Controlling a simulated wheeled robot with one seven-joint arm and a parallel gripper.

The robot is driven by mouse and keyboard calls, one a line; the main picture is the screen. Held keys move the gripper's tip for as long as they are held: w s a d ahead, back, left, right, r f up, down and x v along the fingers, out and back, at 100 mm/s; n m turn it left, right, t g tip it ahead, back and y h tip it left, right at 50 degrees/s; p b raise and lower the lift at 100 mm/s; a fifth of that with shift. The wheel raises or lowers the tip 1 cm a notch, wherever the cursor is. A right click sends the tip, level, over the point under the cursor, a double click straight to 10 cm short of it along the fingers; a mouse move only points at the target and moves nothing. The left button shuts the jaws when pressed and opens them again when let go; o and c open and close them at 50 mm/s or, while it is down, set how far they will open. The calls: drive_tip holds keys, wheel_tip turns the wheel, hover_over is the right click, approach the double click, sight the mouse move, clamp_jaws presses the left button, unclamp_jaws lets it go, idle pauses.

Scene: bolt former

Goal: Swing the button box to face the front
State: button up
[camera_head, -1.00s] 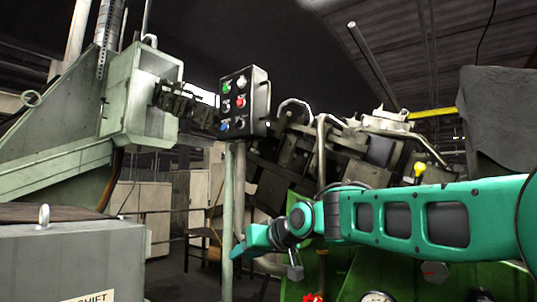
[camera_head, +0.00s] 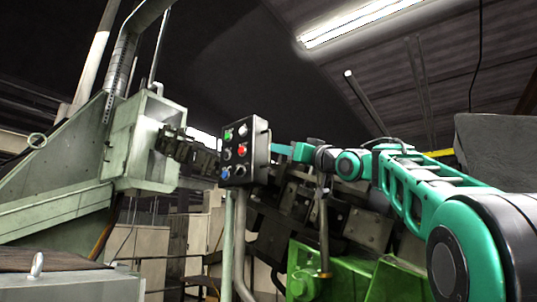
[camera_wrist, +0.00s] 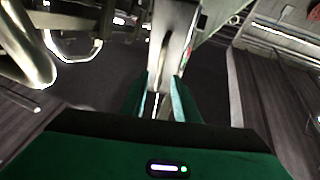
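The button box (camera_head: 243,150) is dark, with green, white, red and blue buttons on its face, and sits on top of a grey post (camera_head: 238,245). In the head view its button face is turned to the left and partly toward me, with its dark side to the right. My teal gripper (camera_head: 281,149) is at box height, just right of that side; its tips are hard to make out there. In the wrist view, my gripper's two teal fingers (camera_wrist: 163,98) are apart. A pale grey part with small red and green spots lies just beyond them. I cannot tell whether they touch it.
A pale green machine housing (camera_head: 150,140) stands left of the box, with a dark linkage (camera_head: 185,150) reaching toward it. Machine parts (camera_head: 300,210) and a green frame (camera_head: 350,270) are below my arm. Bent metal tubes (camera_wrist: 40,60) show left in the wrist view.

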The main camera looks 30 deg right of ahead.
drive_tip(key=shift+x, duration=2.75)
clamp_jaws()
